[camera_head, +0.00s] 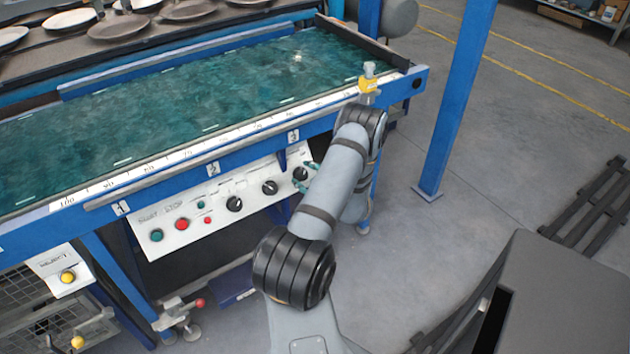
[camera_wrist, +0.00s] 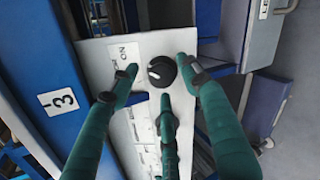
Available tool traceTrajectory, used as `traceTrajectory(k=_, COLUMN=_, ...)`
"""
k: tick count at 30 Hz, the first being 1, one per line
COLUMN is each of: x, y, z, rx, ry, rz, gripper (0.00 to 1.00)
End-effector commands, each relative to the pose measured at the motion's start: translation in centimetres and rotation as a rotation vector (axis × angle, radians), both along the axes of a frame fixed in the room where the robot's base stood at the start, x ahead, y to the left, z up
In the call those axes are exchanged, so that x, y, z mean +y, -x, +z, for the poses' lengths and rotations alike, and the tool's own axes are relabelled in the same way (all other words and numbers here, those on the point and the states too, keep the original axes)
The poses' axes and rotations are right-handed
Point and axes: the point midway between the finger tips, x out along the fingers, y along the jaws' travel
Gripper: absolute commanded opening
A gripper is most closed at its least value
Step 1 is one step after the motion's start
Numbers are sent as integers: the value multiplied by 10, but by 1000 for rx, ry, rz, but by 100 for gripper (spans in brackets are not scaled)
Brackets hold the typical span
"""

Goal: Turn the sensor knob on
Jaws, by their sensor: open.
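A black round knob (camera_wrist: 162,71) with a white mark on its face sits on the white control panel (camera_wrist: 104,50) in the wrist view. A paper label (camera_wrist: 124,53) reading ON is beside it. The knob appears to be the rightmost one (camera_head: 300,174) on the panel in the head view. My gripper (camera_wrist: 160,77) has three teal fingers, open, with their tips spread around the knob in the picture. I cannot tell whether any fingertip touches it. In the head view my gripper (camera_head: 312,179) is at the panel's right end, partly hidden by my arm.
A blue frame rail (camera_head: 250,143) runs above the panel. A blue post (camera_head: 455,110) stands right. The floor between is clear.

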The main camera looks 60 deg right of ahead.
Motion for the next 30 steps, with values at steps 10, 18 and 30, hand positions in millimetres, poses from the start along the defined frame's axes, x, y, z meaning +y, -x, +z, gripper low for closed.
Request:
traceTrajectory(k=10, x=28, y=60, z=32, rx=-2, ry=0, rz=-9, gripper=47)
traceTrajectory(k=18, x=42, y=84, z=45, rx=-1, ry=1, rz=-5, gripper=47)
traceTrajectory(k=30, x=44, y=86, z=46, rx=-2, ry=1, rz=-5, gripper=47)
